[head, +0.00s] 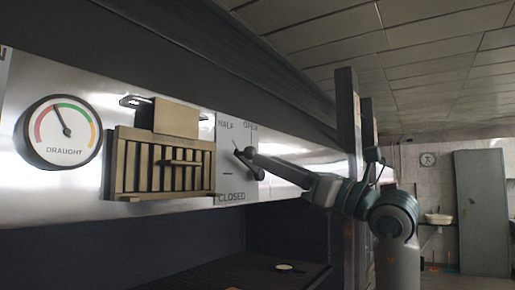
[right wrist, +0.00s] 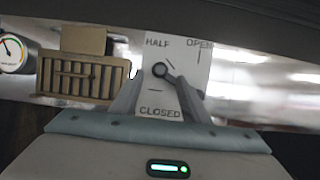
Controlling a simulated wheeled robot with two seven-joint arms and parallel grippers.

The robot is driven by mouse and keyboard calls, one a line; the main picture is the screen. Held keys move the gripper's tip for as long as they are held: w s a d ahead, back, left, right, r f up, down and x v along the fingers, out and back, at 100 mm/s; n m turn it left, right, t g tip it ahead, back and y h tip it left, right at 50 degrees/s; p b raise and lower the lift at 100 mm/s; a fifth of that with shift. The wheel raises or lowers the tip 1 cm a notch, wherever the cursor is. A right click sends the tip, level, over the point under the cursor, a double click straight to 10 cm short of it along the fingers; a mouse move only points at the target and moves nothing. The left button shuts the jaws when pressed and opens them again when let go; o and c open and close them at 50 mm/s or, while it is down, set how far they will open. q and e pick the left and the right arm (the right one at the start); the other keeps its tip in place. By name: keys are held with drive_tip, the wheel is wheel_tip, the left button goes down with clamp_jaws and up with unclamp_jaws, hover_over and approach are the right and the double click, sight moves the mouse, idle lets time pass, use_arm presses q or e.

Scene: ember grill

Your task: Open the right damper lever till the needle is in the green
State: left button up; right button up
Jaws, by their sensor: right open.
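The right damper lever (right wrist: 161,70) is a dark bar with a round end on a pale plate (right wrist: 155,52) marked HALF, OPEN and CLOSED. In the right wrist view it lies between the fingers of my right gripper (right wrist: 160,76), which are apart on either side of it. In the head view my right gripper (head: 250,155) is at the plate's right part and partly hides the lever. Whether a finger touches it, I cannot tell. The round draught gauge (head: 62,146) has its needle pointing up and left, near where red meets green. My left gripper is out of view.
A brass slatted vent (head: 160,165) with a small handle stands out from the steel panel between gauge and plate. Below is a dark recess with a small round item (head: 290,267). A dark post (head: 348,130) rises beyond the panel's right end.

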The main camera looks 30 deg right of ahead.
drive_tip(key=shift+p+x, duration=0.8)
drive_tip(key=shift+x, duration=1.65)
drive_tip(key=shift+c, duration=0.3)
clamp_jaws()
